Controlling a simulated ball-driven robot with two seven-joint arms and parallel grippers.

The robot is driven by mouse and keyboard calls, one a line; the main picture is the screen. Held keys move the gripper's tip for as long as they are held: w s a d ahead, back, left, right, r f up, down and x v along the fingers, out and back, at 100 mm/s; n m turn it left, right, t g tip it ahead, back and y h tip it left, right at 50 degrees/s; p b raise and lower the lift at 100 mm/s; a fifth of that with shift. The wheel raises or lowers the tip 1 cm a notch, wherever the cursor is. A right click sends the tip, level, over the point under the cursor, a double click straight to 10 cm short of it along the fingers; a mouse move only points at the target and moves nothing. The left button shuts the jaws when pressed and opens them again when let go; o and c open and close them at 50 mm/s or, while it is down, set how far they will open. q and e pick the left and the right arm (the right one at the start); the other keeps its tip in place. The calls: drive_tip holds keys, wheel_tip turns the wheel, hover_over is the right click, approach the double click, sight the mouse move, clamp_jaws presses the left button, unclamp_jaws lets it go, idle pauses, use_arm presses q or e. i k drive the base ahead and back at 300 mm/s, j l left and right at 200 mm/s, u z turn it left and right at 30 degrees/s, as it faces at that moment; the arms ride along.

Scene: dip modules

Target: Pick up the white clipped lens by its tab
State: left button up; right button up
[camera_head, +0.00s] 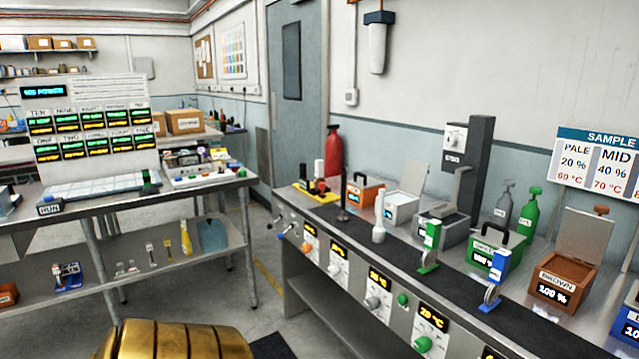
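A slim white piece (379,214) stands upright on the dark strip of the bench, with a rounded lower end; it looks like the white clipped lens. Its lens and tab are too small to tell apart clearly. A green clipped piece (431,243) with a round lens low down stands to its right, and a blue one (495,274) farther right. A thin black piece (343,201) stands to its left. Neither of my grippers shows in this view, and nothing is touching the white piece.
Behind the strip stand an open white box (402,207), an open grey box (447,232), a green box (489,255) and an open brown box (566,280). Knobs and displays line the bench front (384,290). A second table (207,186) stands left, with floor between.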

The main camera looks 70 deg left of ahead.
sight(318, 164)
drive_tip(key=u, duration=2.1)
drive_tip(key=i+j+z, duration=0.1)
drive_tip(key=z, duration=0.4)
drive_tip(key=i+j+z, duration=0.2)
drive_tip(key=z, duration=0.25)
drive_tip(key=i+j+z, duration=0.1)
drive_tip(key=j, duration=0.2)
drive_tip(key=i+j+z, duration=0.1)
drive_tip(key=i+j, duration=0.15)
drive_tip(key=i+j+z, duration=0.15)
drive_tip(key=j, duration=0.25)
drive_tip(key=i+j+z, duration=0.1)
drive_tip(key=j, duration=0.2)
drive_tip(key=i+j+z, duration=0.1)
drive_tip(key=j, duration=0.25)
drive_tip(key=i+j+z, duration=0.1)
drive_tip(key=j, duration=0.25)
drive_tip(key=i, duration=0.05)
